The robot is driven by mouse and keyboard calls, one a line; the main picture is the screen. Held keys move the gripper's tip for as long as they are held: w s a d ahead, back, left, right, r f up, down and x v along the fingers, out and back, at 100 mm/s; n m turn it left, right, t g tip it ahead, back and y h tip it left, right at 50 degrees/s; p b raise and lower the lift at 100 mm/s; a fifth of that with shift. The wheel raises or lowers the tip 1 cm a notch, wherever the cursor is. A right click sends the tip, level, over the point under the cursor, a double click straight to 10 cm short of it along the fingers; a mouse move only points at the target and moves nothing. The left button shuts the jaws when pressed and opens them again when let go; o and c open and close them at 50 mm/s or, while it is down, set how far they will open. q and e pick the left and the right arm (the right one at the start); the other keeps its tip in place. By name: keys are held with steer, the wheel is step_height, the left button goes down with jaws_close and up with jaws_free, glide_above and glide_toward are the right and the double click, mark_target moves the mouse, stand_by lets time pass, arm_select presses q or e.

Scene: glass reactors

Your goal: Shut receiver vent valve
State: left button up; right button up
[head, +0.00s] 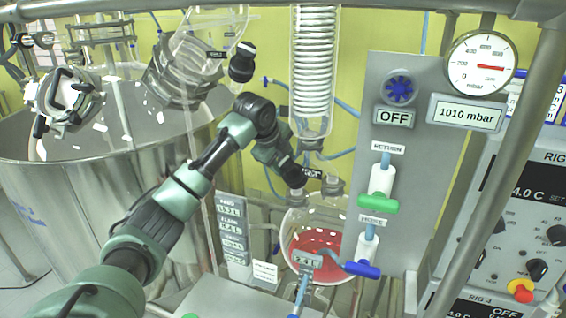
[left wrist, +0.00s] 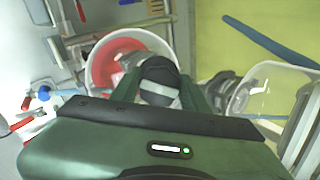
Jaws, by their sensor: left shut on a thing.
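The receiver flask (head: 318,243) is a round glass vessel with red liquid, in the lower middle of the head view. It also shows in the left wrist view (left wrist: 104,62) behind my fingers. My left gripper (head: 298,190) reaches down from the upper left to the flask's top. In the left wrist view its green fingers (left wrist: 163,98) are shut on a dark rounded knob (left wrist: 159,70) with a pale band, which looks like the vent valve handle. The vent valve's small dark label (head: 311,173) shows beside the gripper. The handle's turn angle cannot be told. My right gripper is out of view.
A grey panel (head: 408,150) with return and hose valves stands to the right, with a pressure gauge (head: 482,66) above. A glass coil condenser (head: 315,60) rises above the flask. A large steel vessel (head: 60,200) fills the left. Blue hoses run behind.

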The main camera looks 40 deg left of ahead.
arm_select(q)
steer(key=m+t, duration=0.1)
steer(key=m, duration=0.5)
steer(key=shift+r+m, duration=0.15)
steer(key=shift+m, duration=0.15)
steer(key=m+h, duration=0.1)
steer(key=m, duration=0.4)
steer(key=shift+w+t, duration=0.1)
steer(key=shift+t, duration=0.3)
steer(key=shift+r+m, duration=0.1)
steer(key=shift+m, duration=0.3)
steer(key=o, duration=1.4)
